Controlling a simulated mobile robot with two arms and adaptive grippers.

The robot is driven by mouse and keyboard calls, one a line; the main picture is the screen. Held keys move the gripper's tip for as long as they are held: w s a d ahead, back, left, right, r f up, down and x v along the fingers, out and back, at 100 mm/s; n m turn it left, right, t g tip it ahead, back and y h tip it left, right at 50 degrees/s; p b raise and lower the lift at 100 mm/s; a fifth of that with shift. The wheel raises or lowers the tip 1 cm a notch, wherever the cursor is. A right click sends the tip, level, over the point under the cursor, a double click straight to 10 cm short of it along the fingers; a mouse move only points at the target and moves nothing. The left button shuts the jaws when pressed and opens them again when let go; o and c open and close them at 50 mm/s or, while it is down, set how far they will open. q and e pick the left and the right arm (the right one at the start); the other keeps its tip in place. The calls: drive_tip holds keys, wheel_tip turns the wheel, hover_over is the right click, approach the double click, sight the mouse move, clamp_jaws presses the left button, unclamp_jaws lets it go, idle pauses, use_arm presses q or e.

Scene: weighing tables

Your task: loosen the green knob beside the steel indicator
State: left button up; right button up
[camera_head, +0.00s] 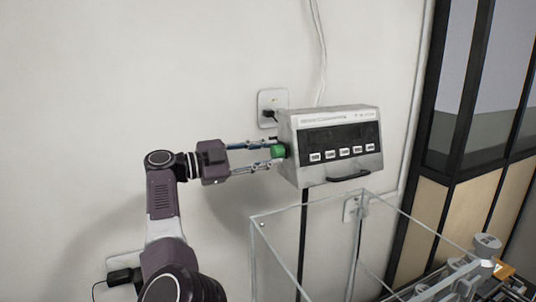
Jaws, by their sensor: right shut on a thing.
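The steel indicator (335,147) is a grey box mounted at the wall, with a dark display and a row of white buttons on its front. The green knob (278,151) sticks out from its left side. My right gripper (273,153) comes in from the left and is shut on the green knob, one finger above it and one below. The fingertips partly hide the knob's edges. My left gripper does not show.
A clear-walled case (315,208) stands below the indicator. Several metal weights (487,245) stand at the lower right. A wall socket (272,98) with a black plug is just above the gripper. White wall is free to the left.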

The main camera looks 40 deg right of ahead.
drive_tip(key=o, duration=1.2)
drive_tip(key=shift+w, duration=0.1)
drive_tip(key=shift+c, duration=0.2)
drive_tip(key=shift+a, duration=0.15)
drive_tip(key=v, duration=0.7)
drive_tip(key=shift+a, duration=0.15)
drive_tip(key=shift+f, duration=0.1)
